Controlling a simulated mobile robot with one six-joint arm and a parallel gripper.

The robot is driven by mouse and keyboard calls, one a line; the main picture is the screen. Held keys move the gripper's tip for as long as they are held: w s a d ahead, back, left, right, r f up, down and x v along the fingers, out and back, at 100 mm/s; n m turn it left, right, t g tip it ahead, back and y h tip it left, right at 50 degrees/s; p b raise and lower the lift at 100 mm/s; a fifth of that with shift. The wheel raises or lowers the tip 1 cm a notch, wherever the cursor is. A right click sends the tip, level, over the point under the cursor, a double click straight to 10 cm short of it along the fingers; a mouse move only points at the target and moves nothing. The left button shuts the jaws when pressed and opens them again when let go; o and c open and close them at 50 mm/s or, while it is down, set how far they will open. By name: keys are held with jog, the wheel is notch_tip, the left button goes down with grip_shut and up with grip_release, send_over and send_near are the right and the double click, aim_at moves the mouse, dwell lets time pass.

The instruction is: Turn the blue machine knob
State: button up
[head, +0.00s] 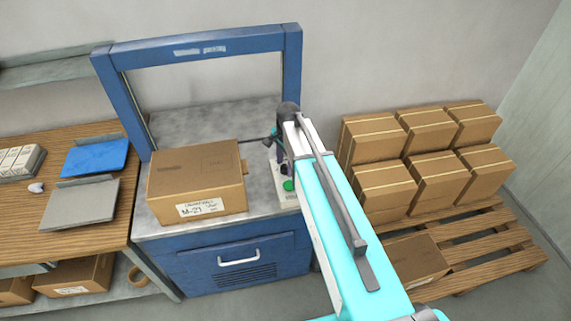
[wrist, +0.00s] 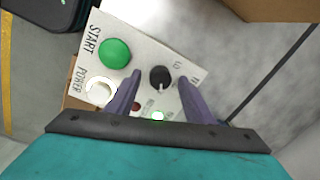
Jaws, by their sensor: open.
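The blue machine (head: 235,270) has a blue frame and a grey top. Its white control panel (wrist: 140,45) shows in the wrist view with a small black round knob (wrist: 159,77) bearing a light pointer mark. My gripper (wrist: 160,80) is open, with one dark finger on each side of the knob; I cannot tell whether they touch it. In the head view my arm covers the knob and most of the panel.
A green START button (wrist: 115,53) and a white POWER button (wrist: 99,91) sit left of the knob. A cardboard box (head: 195,180) stands on the machine top. Stacked boxes (head: 385,190) stand on a wooden pallet (head: 500,250) at right. A wooden bench (head: 30,220) is at left.

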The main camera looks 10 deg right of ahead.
jog(key=shift+f, duration=0.4)
jog(key=c, duration=1)
jog(key=shift+c, duration=0.2)
jog(key=shift+n, duration=0.3)
jog(key=n+b, duration=0.3)
jog(key=n, duration=0.1)
jog(key=shift+w+f+n, duration=0.1)
jog(key=shift+n, duration=0.3)
jog(key=n+b, duration=0.1)
jog(key=n, duration=0.2)
jog(key=n+b, duration=0.1)
jog(key=n, duration=0.2)
jog(key=shift+g+y+b, duration=0.3)
jog(key=shift+n, duration=0.3)
